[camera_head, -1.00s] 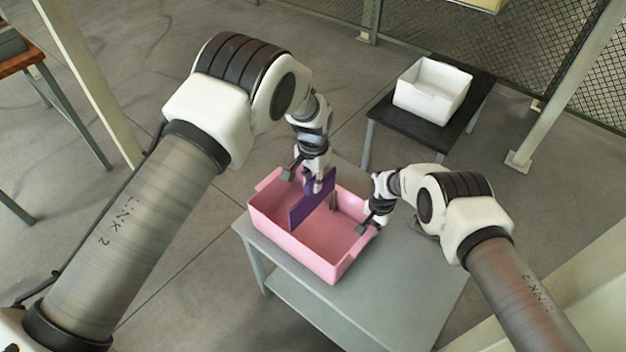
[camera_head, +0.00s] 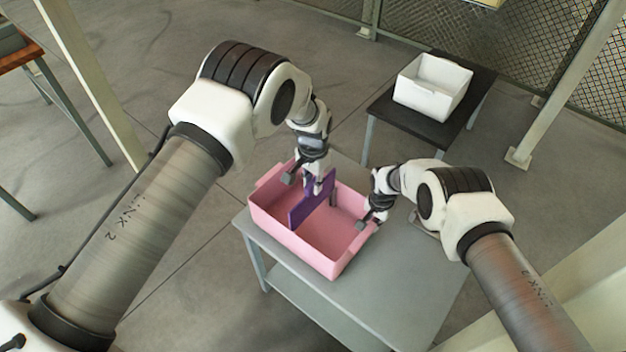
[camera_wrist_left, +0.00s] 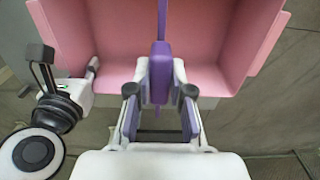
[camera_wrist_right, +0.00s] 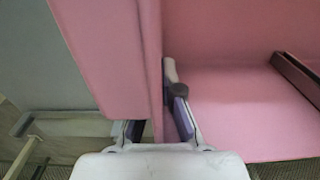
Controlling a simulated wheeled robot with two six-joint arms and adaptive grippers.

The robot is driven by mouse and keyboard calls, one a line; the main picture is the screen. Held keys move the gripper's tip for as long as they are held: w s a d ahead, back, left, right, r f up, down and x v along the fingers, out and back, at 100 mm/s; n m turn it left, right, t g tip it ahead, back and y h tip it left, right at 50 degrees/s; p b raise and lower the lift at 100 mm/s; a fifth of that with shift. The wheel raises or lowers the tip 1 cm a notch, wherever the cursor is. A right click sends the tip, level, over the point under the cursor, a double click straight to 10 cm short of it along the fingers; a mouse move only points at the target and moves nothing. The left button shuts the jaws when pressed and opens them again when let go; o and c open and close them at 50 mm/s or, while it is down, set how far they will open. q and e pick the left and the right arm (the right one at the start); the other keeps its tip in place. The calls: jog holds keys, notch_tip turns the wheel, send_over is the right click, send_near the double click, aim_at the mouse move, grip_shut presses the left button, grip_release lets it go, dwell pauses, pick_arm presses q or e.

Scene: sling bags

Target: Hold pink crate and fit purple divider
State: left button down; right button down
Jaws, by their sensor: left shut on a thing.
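The pink crate (camera_head: 318,262) stands on a grey table, open side up. The purple divider (camera_head: 306,213) is upright, across the crate's middle and partly inside; I cannot tell whether its lower edge touches the floor. My left gripper (camera_head: 318,183) is shut on the divider's top edge; the left wrist view shows the divider (camera_wrist_left: 160,70) between both fingers (camera_wrist_left: 160,95). My right gripper (camera_head: 367,222) is at the crate's right end wall. In the right wrist view one finger lies against the wall's inside (camera_wrist_right: 152,60); the other is largely hidden outside, and the jaws look closed on the wall.
The grey table (camera_head: 400,285) has free room right of and in front of the crate. A white bin (camera_head: 432,88) stands on a black table (camera_head: 440,122) behind. A dark bar (camera_wrist_right: 300,78) shows inside the crate in the right wrist view.

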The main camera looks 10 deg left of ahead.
pick_arm(q)
send_over(313, 210)
jog(key=shift+w+f, duration=0.15)
jog(key=shift+f, duration=1.55)
jog(key=shift+w+f, duration=0.15)
jog(key=shift+f, duration=2.1)
jog(key=shift+a+f, duration=0.1)
jog(key=shift+f, duration=0.25)
jog(key=c, duration=1)
grip_release()
notch_tip(313, 210, up, 12)
jog(key=shift+r, duration=0.1)
